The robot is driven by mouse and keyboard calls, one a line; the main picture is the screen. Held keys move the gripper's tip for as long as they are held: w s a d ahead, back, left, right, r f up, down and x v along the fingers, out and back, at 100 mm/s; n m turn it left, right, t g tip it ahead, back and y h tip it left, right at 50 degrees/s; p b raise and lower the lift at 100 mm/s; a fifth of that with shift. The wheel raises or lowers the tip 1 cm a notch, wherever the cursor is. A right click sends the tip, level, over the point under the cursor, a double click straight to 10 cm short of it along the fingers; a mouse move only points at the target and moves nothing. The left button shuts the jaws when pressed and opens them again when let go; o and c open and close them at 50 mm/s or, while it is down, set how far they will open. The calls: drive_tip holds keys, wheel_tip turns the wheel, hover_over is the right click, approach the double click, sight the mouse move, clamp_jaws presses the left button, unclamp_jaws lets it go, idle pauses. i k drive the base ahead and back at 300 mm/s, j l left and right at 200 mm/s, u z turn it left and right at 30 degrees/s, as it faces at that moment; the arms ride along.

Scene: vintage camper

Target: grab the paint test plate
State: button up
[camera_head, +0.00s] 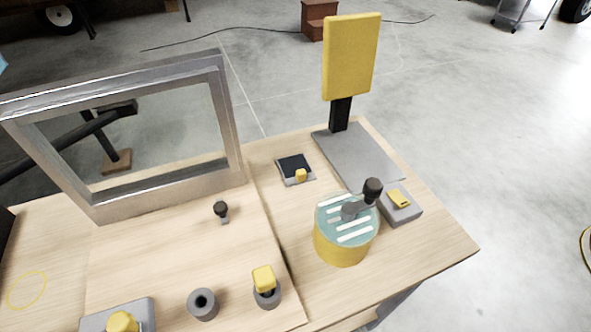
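A yellow rectangular panel (350,57), which looks like the paint test plate, stands upright at the back right of the table. Its lower edge meets a short black post (340,114), which rises from a flat grey base plate (362,156). The panel's front face is fully visible, with nothing in front of it. I cannot make out my gripper in the head view.
A wooden table (430,232) carries a large grey metal frame (235,130) at left. A yellow drum with a striped teal top (340,243), a grey box (405,212) and a small dark-topped device (293,166) stand near the base plate. Open floor surrounds the panel.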

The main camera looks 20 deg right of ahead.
sight(296, 165)
drive_tip(key=k, duration=0.35)
drive_tip(key=k+u, duration=0.1)
drive_tip(key=u, duration=0.25)
drive_tip(key=k+u, duration=0.1)
drive_tip(key=u, duration=0.25)
drive_tip(key=k+u, duration=0.1)
drive_tip(key=u, duration=0.25)
drive_tip(key=i+l+u, duration=0.15)
drive_tip(key=l, duration=1.2)
drive_tip(key=l+u, duration=0.15)
drive_tip(key=l, duration=2.85)
drive_tip(key=i+l, duration=0.1)
drive_tip(key=l, duration=1.6)
drive_tip(key=i+l, duration=0.1)
drive_tip(key=i+j, duration=0.1)
drive_tip(key=j, duration=0.15)
drive_tip(key=i+j, duration=0.15)
